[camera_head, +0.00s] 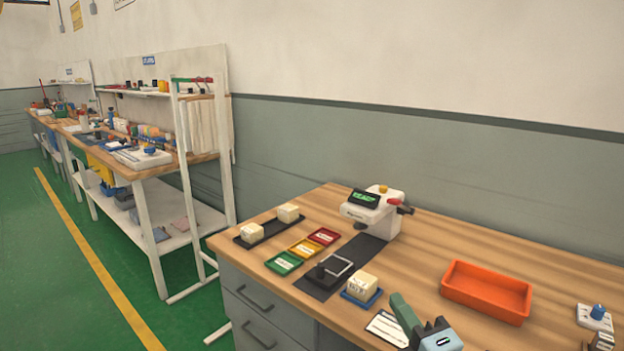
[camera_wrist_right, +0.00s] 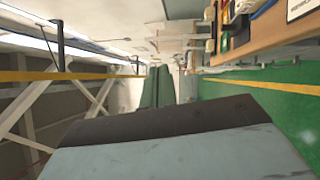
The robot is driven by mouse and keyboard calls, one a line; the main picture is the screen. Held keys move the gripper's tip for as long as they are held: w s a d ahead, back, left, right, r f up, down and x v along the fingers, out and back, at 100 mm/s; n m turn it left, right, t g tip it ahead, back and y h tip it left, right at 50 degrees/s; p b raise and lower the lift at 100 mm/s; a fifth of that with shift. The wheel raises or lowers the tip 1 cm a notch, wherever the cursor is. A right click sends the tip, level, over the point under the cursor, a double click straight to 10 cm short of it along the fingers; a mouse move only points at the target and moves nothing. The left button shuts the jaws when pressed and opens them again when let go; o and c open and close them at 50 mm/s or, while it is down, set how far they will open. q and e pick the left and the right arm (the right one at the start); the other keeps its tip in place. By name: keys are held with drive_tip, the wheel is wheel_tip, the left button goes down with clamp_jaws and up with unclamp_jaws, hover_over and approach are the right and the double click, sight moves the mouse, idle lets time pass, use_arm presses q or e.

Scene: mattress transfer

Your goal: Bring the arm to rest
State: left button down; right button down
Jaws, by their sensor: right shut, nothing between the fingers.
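My right gripper (camera_head: 398,299) shows at the bottom of the head view, with dark green fingers and a pale blue-grey body. It is in front of the wooden table (camera_head: 450,250), beside a white label card. Its fingers also show in the right wrist view (camera_wrist_right: 150,88), closed together with nothing between them. My left gripper is in neither view. Whether the right gripper touches the table cannot be told.
The table holds a white device (camera_head: 373,213), an orange tray (camera_head: 486,291), small green, yellow and red trays (camera_head: 305,248), and cream blocks (camera_head: 363,285). A white unit with a blue knob (camera_head: 596,317) is at right. Green floor (camera_head: 60,260) is clear at left, beside workbenches.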

drive_tip(key=s+d+f+m+g+h, duration=0.3)
drive_tip(key=s+d+f+m+g, duration=0.15)
drive_tip(key=s+f+m, duration=0.35)
drive_tip(key=s+d+f+m+g+h, duration=0.4)
drive_tip(key=s+f+m+g, duration=0.2)
drive_tip(key=f+m, duration=0.35)
drive_tip(key=s+f+m+g+y, duration=0.1)
drive_tip(key=s+f+m+g, duration=0.35)
drive_tip(key=s, duration=0.75)
wheel_tip(320, 180, down, 23)
drive_tip(key=n+g, duration=0.2)
drive_tip(key=s+d+f, duration=0.4)
drive_tip(key=s+f, duration=0.4)
drive_tip(key=s+d+f, duration=0.4)
drive_tip(key=s+f, duration=0.4)
drive_tip(key=s, duration=0.1)
drive_tip(key=shift+f+g+h, duration=0.2)
drive_tip(key=shift+g+h, duration=0.1)
drive_tip(key=shift+g, duration=0.1)
